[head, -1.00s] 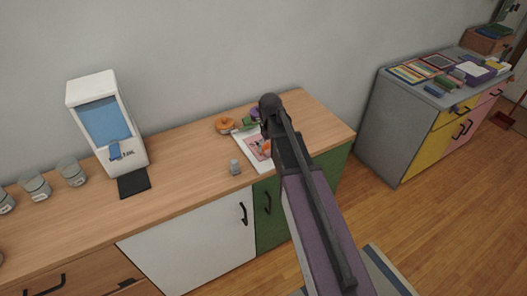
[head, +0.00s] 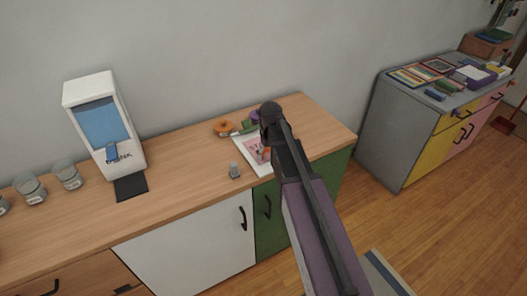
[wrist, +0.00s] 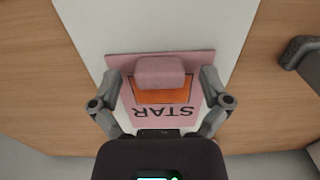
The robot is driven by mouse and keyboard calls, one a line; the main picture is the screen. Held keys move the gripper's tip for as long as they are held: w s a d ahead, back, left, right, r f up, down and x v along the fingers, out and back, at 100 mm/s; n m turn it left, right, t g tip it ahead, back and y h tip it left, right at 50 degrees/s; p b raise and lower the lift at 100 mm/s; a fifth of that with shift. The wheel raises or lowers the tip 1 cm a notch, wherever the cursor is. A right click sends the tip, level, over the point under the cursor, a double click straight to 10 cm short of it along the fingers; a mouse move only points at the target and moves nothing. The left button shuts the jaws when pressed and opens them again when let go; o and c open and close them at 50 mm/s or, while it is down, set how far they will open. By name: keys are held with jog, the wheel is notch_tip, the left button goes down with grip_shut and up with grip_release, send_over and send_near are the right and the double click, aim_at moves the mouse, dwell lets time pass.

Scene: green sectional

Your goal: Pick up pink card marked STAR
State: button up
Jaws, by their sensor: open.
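The pink card (wrist: 160,113) lettered STAR lies on a white sheet or board (wrist: 150,27) in the wrist view. It has an orange patch and a raised pink block (wrist: 160,71) at its far side. My gripper (wrist: 160,76) is open, with one finger at each side of the pink block, above the card. The block is between the fingers, with gaps on both sides. The fingers are hidden in the head view.
An orange round object (head: 223,127) and green and purple items sit behind. A white dispenser (head: 106,125) and glass jars (head: 67,174) are to the left. Bare counter lies between.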

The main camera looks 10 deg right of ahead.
jog(key=c, duration=0.9)
jog(key=shift+r, duration=0.2)
notch_tip(320, 180, up, 4)
jog(key=p, duration=0.4)
jog(key=shift+f, duration=0.2)
jog(key=s, duration=1)
jog(key=s+a+r+p, duration=0.1)
jog(key=s, duration=0.5)
